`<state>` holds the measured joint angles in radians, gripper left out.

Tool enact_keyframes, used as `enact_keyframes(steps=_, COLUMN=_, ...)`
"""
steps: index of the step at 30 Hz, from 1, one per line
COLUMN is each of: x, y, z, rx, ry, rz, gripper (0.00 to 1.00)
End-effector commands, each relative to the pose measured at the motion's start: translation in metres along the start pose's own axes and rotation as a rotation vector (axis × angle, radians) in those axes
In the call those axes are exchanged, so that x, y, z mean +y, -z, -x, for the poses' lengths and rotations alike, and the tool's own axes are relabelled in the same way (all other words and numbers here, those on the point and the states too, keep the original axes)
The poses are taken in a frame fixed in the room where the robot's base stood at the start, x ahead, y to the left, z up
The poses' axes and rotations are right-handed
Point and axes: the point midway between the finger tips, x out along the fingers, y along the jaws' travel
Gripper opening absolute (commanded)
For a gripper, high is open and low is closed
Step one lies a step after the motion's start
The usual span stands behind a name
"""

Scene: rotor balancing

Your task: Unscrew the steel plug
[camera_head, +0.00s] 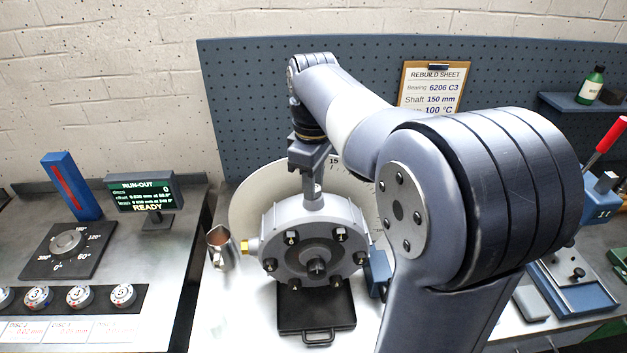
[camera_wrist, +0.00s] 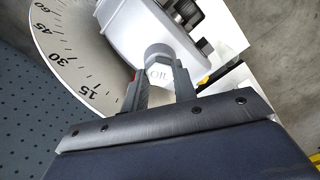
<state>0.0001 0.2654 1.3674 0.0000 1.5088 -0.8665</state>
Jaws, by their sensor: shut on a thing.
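The round grey housing (camera_head: 290,220) stands on the bench, with several bolts on its front face. A steel plug (camera_head: 313,193) sits upright at its top. My gripper (camera_head: 309,180) comes down from above and is shut on this plug. The fingers hide part of the plug. I cannot tell whether its thread is engaged.
A brass fitting (camera_head: 243,247) sticks out of the housing's left side, beside a metal cup (camera_head: 218,238). A graduated dial (camera_head: 250,205) stands behind the housing. A black tray (camera_head: 316,320) lies in front. My arm hides much of the right side.

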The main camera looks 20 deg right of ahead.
Motion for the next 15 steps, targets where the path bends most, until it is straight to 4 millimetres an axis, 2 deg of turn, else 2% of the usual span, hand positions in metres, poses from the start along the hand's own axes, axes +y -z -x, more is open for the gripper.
enact_keyframes(steps=15, x=0.0000, y=0.0001, z=0.0007, rx=0.000, ry=0.000, rz=0.580, gripper=0.00)
